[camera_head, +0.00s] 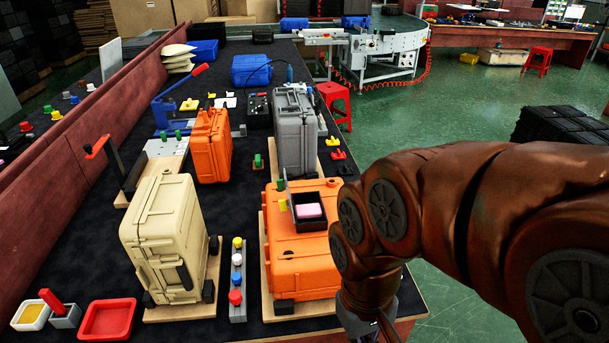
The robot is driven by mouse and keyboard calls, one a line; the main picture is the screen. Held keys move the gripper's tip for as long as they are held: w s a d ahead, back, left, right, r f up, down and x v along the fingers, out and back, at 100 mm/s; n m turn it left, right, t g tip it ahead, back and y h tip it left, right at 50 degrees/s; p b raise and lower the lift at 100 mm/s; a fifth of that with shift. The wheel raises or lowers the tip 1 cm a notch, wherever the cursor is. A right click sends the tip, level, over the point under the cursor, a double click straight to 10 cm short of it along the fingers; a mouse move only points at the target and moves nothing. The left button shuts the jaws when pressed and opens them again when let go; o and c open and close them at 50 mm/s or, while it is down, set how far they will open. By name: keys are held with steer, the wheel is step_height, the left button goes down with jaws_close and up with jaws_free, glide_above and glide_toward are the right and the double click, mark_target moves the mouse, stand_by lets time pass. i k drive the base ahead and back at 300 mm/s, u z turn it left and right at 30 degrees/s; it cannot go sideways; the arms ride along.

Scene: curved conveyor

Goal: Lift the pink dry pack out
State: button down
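The pink dry pack (309,210) lies in a small open black box (312,225). The box rests on top of a large orange case (295,263) at the front of the table. My brown arm comes in from the right and bends down beside the orange case's right side. Its wrist end reaches the bottom edge of the picture. My gripper's fingers are cut off below the frame, so their opening does not show. The pink pack and the black box are clear of my arm in this view.
A beige case (168,235) stands left of the orange case, with a strip of coloured knobs (237,265) between them. A grey case (295,130) and a smaller orange case (211,145) stand behind. A red tray (107,319) lies front left.

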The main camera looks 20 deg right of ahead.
mark_target(313, 211)
steer(key=z, duration=1.05)
steer(key=k, duration=0.85)
steer(key=u, duration=1.15)
steer(key=i, duration=1)
